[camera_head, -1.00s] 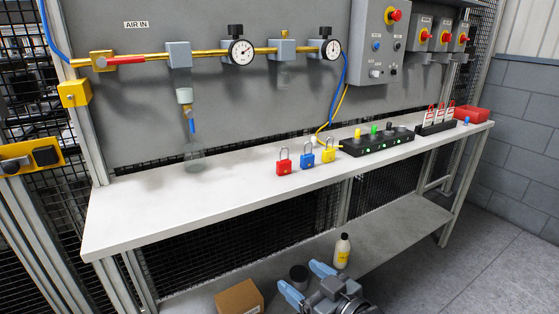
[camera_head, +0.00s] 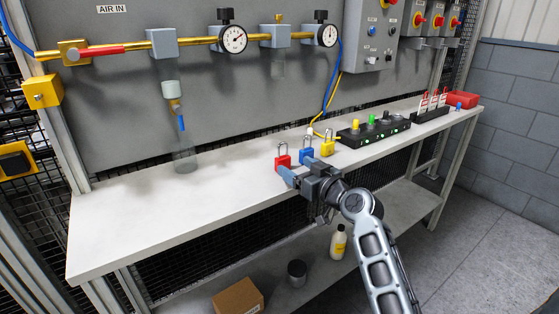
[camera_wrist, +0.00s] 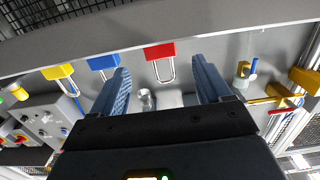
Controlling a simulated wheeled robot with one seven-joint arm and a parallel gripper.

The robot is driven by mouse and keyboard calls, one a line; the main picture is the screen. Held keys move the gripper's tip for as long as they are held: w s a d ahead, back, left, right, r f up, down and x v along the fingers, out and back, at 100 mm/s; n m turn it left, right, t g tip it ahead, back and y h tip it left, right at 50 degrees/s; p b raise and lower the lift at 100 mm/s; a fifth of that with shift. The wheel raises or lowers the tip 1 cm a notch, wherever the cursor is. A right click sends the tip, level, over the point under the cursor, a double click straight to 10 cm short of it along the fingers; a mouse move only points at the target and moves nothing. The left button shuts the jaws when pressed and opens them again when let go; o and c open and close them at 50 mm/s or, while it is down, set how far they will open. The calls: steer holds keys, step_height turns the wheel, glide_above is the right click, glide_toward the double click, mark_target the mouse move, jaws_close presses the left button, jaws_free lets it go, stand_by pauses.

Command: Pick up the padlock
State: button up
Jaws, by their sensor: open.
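Three padlocks stand upright in a row on the bench: a red padlock (camera_head: 282,165), a blue padlock (camera_head: 306,154) and a yellow padlock (camera_head: 327,149). My gripper (camera_head: 296,170) is at the bench's front edge, close in front of the red and blue padlocks, and partly covers them. In the wrist view, my gripper (camera_wrist: 160,76) is open with nothing between its blue fingers. There the red padlock (camera_wrist: 160,51) lies just beyond and between the fingertips. The blue padlock (camera_wrist: 102,62) is near the left fingertip, and the yellow padlock (camera_wrist: 57,72) is farther left.
A black button box (camera_head: 374,134) stands right of the padlocks, with a tag rack (camera_head: 430,115) and red box (camera_head: 461,99) beyond. A glass bowl (camera_head: 184,160) hangs low over the bench (camera_head: 130,225) at left. The bench's left part is clear.

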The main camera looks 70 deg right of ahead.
mark_target(285, 161)
steer(key=shift+p+x, duration=0.85)
steer(key=shift+x, duration=2.75)
steer(key=shift+f, duration=0.2)
steer(key=shift+c, duration=0.3)
steer(key=shift+s, duration=0.1)
steer(key=c, duration=1)
